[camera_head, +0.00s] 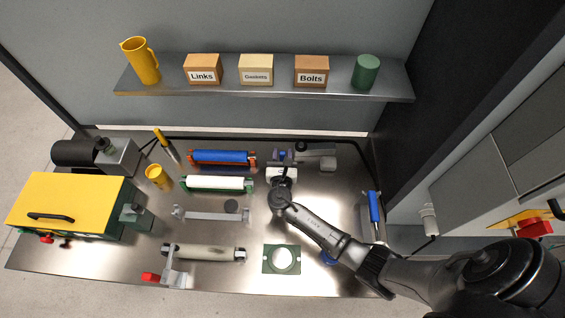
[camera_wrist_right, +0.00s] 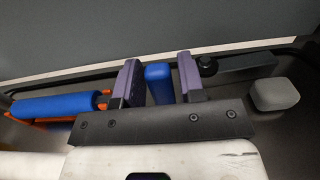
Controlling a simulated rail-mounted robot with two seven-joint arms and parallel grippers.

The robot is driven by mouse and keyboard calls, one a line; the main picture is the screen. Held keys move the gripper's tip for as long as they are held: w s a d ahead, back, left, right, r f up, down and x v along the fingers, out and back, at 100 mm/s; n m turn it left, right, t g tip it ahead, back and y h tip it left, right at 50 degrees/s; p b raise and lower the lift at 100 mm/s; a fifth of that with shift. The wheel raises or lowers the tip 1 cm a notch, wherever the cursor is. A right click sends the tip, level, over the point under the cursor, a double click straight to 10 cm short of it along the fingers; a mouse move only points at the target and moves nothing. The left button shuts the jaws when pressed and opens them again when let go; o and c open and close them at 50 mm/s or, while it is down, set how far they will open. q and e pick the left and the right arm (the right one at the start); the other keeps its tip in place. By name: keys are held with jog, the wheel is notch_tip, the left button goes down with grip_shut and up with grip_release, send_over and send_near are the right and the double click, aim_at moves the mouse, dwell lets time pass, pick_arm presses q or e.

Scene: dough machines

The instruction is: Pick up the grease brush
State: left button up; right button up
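My right gripper (camera_head: 286,156) is over the back middle of the steel table. In the right wrist view its two purple fingers (camera_wrist_right: 160,85) stand apart on either side of an upright blue piece (camera_wrist_right: 158,82). A narrow gap shows on the blue piece's right; on its left I cannot tell if it touches. Its lower part is hidden by the gripper body, and I cannot tell whether it is the grease brush's handle. A slim tool with a yellow end (camera_head: 160,135) leans at the back left, beyond a yellow cup (camera_head: 158,177). My left gripper is not in view.
A blue roller (camera_head: 222,156) and a white roller (camera_head: 217,183) lie left of my right gripper. A grey block (camera_head: 327,163) is close on its right, also in the wrist view (camera_wrist_right: 275,95). A shelf (camera_head: 390,93) with boxes hangs behind. A yellow machine (camera_head: 70,195) stands left.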

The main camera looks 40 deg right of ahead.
grip_shut()
